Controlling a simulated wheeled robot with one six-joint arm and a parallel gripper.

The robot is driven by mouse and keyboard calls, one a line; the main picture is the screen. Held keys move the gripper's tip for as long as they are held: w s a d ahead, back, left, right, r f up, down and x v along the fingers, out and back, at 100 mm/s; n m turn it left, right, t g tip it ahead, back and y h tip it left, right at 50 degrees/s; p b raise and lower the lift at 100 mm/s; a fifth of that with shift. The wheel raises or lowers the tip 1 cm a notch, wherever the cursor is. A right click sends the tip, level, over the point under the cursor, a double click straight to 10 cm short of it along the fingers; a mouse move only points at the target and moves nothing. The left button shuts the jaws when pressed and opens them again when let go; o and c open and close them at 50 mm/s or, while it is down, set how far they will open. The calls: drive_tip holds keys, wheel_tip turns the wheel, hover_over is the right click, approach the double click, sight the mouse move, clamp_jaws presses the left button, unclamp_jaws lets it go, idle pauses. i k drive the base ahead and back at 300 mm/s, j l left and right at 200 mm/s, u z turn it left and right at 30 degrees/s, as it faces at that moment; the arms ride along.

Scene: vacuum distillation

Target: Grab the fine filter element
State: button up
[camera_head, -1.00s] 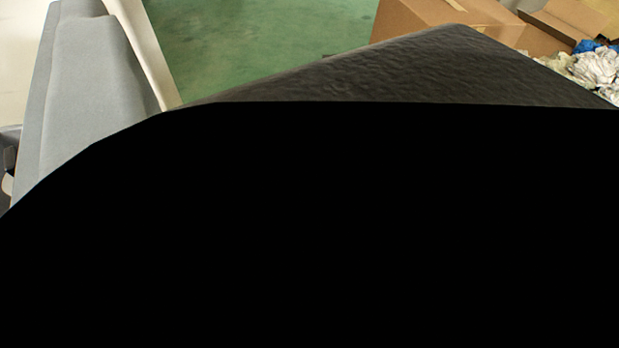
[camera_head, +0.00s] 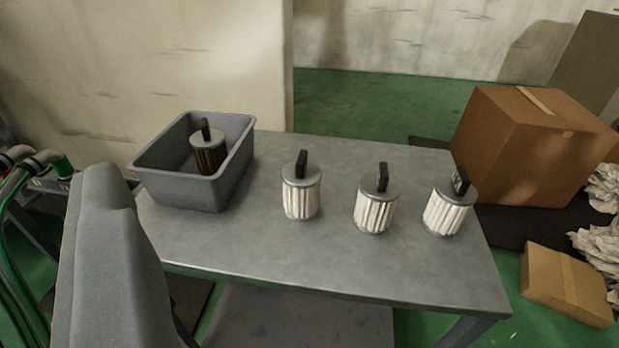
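Three white pleated filter elements with grey metal caps and black handles stand in a row on the table: a left one (camera_head: 301,194), a middle one (camera_head: 375,209) and a right one (camera_head: 448,208). A darker brown filter element (camera_head: 208,156) with the same cap and handle stands inside a grey bin (camera_head: 184,191) at the table's left. The frames do not show which one is the fine filter element. The fingers of my gripper are not in view. A grey rounded part, probably of my own arm, fills the lower left.
The grey metal table (camera_head: 290,254) has bare room in front of the filters and behind them. A large cardboard box (camera_head: 530,150), a smaller box (camera_head: 566,284) and crumpled white material (camera_head: 600,240) lie to the right. Green and red hoses (camera_head: 20,245) are at the far left.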

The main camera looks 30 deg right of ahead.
sight(451, 199)
drive_tip(key=k+l+u, duration=0.15)
drive_tip(key=l, duration=0.2)
drive_tip(key=l+u, duration=0.15)
drive_tip(key=l, duration=0.2)
drive_tip(key=k+l+u, duration=0.2)
drive_tip(key=l, duration=0.15)
drive_tip(key=k+l+u, duration=0.15)
drive_tip(key=l, duration=0.15)
drive_tip(key=k+l, duration=0.15)
drive_tip(key=l, duration=0.15)
drive_tip(key=k+l, duration=0.2)
drive_tip(key=l, duration=0.15)
drive_tip(key=k+l, duration=0.15)
drive_tip(key=l, duration=0.15)
drive_tip(key=k+l, duration=0.2)
drive_tip(key=l, duration=0.15)
